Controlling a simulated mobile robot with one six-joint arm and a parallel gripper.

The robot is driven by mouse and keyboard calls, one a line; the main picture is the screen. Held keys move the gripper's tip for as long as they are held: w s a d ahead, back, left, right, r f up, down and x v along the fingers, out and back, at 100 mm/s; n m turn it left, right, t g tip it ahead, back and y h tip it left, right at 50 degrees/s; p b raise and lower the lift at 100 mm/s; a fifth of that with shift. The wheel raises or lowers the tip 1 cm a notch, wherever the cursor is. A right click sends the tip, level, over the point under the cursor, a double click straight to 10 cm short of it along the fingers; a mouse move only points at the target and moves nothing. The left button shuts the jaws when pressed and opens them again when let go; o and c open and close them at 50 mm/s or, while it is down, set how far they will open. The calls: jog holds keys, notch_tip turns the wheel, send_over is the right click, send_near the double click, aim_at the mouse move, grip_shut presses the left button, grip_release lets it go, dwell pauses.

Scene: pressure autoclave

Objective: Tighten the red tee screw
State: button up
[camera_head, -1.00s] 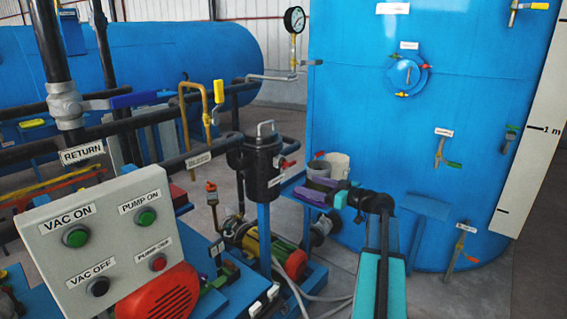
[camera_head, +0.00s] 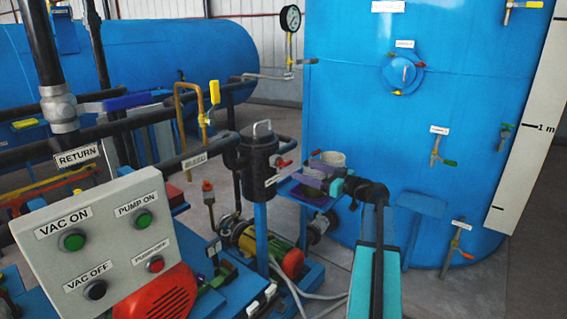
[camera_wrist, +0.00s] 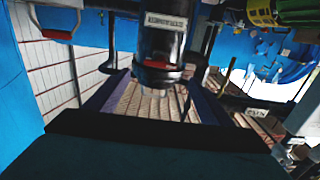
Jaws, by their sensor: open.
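A small red handle (camera_head: 283,163) sticks out from the right side of the black canister (camera_head: 258,170); it may be the red tee screw, but I cannot be sure. In the wrist view a red bar (camera_wrist: 165,65) shows across the dark canister (camera_wrist: 160,40), whose label appears upside down. My gripper (camera_head: 308,182) has purple fingers and is right of the canister, slightly below the red handle and apart from it. In the wrist view my gripper (camera_wrist: 158,85) is open, with nothing held between the spread fingers.
A grey button panel (camera_head: 95,240) and red motor cover (camera_head: 155,295) stand at front left. A white cup-like thing (camera_head: 330,158) is just behind my gripper. The big blue tank (camera_head: 370,140) rises behind it. A pump (camera_head: 285,262) sits low on a blue frame.

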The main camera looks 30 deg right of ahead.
aim_at(286, 163)
jog(key=p+x, duration=0.3)
jog(key=x, duration=0.8)
jog(key=c, duration=1)
jog(key=shift+c, duration=0.2)
